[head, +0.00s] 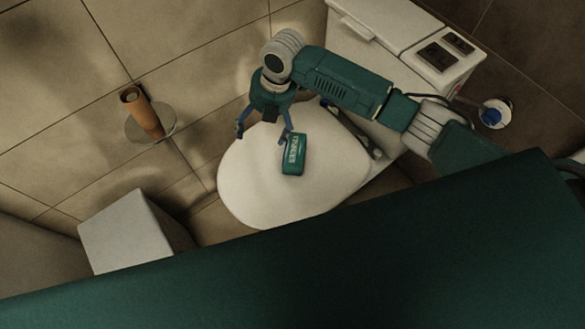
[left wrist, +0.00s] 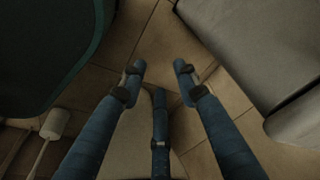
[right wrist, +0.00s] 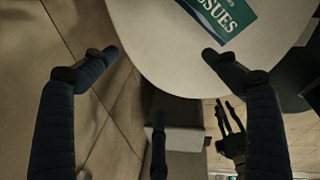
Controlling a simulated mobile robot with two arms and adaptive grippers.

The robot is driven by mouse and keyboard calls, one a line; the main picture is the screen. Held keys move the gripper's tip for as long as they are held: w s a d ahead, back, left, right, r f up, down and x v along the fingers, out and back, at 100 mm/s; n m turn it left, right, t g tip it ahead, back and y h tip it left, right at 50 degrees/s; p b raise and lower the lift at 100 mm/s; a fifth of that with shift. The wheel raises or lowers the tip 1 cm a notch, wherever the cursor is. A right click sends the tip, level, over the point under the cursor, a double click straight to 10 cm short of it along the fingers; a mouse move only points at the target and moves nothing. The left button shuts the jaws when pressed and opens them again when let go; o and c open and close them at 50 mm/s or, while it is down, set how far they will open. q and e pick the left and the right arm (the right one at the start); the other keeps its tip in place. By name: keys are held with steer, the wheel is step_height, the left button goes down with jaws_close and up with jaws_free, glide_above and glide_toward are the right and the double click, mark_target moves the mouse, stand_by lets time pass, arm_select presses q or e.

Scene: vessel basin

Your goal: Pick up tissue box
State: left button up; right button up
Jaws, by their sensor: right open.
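The green tissue box (head: 294,154) with white lettering lies on the closed white toilet lid (head: 250,188) in the head view. In the right wrist view the tissue box (right wrist: 222,18) is at the top edge, partly cut off, beside the right fingertip. My right gripper (head: 263,134) is open and empty above the lid; one finger is near the box's top left corner, but I cannot tell whether it touches. My left gripper (left wrist: 159,67) is open and empty over the tiled floor in the left wrist view; it is not visible in the head view.
The toilet tank (head: 375,60) stands behind the lid with a flush panel (head: 437,57) on the right. A brown cylinder (head: 143,112) stands on a round plate at the left. A pale box-shaped bin (head: 128,230) is at the lower left. A toilet brush holder (head: 495,113) is at the right.

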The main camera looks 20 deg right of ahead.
mark_target(291, 148)
steer(key=s+d+n+b, duration=0.1)
steer(key=d, duration=0.1)
steer(key=s+d+n+h+b, duration=0.1)
steer(key=d+n, duration=0.1)
steer(key=s+d+n+g+h+b, duration=0.1)
steer(key=d, duration=0.1)
steer(key=shift+r, duration=0.2)
steer(key=shift+s+d+n+h, duration=0.15)
steer(key=shift+d+n+h, duration=0.15)
steer(key=shift+d, duration=0.05)
step_height(291, 148, down, 6)
steer(key=shift+r+b, duration=0.15)
steer(key=shift+b, duration=0.6)
step_height(291, 148, down, 4)
steer(key=shift+s+f+b, duration=0.1)
steer(key=shift+b, duration=0.55)
steer(key=shift+f, duration=0.2)
arm_select(q)
step_height(291, 148, up, 9)
steer(key=w+a, duration=0.1)
steer(key=shift+w+f+t, duration=0.15)
steer(key=shift+w+t, duration=0.1)
steer(key=shift+t, duration=0.05)
steer(key=shift+a, duration=0.1)
arm_select(e)
steer(key=shift+c, duration=0.2)
steer(key=c, duration=1.2)
